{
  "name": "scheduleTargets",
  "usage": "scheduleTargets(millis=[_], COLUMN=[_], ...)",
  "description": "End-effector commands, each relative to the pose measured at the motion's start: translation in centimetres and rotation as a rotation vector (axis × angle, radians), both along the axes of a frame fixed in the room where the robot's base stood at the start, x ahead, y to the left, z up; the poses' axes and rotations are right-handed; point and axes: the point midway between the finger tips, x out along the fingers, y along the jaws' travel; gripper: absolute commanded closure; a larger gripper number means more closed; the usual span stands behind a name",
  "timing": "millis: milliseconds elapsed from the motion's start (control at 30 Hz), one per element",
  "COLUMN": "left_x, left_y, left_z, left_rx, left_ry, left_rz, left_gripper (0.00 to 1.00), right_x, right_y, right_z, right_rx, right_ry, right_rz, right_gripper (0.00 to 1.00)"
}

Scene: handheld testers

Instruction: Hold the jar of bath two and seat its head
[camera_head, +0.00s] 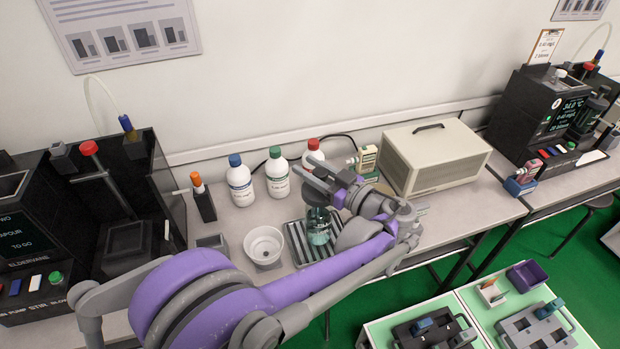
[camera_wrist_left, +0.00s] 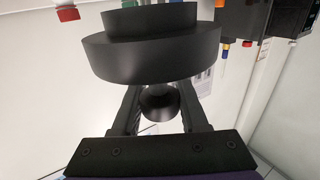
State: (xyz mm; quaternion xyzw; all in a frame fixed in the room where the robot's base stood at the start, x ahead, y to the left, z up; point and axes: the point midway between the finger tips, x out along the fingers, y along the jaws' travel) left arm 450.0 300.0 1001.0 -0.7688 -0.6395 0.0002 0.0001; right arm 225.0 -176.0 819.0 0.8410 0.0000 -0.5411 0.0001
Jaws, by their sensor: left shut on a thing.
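A clear jar with greenish contents (camera_head: 319,232) stands upright on a striped rack (camera_head: 297,243) on the bench. My left gripper (camera_head: 318,186) is right above the jar's mouth and hides its top. In the left wrist view, a black stepped round head (camera_wrist_left: 152,45) fills the upper middle. My left gripper (camera_wrist_left: 158,100) is shut on this head, with a narrower round knob between its fingers. Whether the head touches the jar's rim cannot be told. My right gripper is in neither view.
A white bowl (camera_head: 264,246) stands left of the rack. Bottles with blue (camera_head: 240,182), green (camera_head: 277,174) and red caps stand behind. A beige box (camera_head: 435,158) is to the right. Dark bath units stand at far left (camera_head: 125,200) and far right (camera_head: 540,110).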

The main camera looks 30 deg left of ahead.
Motion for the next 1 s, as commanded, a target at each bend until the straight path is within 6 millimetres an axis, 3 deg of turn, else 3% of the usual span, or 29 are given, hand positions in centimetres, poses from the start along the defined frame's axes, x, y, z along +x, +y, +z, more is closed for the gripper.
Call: scheduleTargets(millis=[33, 300, 500, 700, 1000], left_x=[-0.1, 0.0, 0.0, 0.0, 0.0], left_y=[0.0, 0.0, 0.0, 0.0, 0.0], left_z=[1.5, 8.3, 11.8, 13.3, 13.3], left_rx=[0.001, 0.001, 0.001, 0.001, 0.001], left_ry=[-0.001, 0.000, 0.000, 0.000, 0.000], left_rz=[0.000, 0.000, 0.000, 0.000, 0.000], left_gripper=[1.00, 1.00, 1.00, 1.00, 1.00], right_x=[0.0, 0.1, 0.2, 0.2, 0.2], right_y=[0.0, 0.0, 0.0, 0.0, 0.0], right_z=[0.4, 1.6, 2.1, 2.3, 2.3], right_rx=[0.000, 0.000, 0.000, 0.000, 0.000], right_ry=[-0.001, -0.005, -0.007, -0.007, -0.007], right_rz=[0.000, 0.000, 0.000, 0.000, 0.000], right_gripper=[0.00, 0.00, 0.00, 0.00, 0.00])
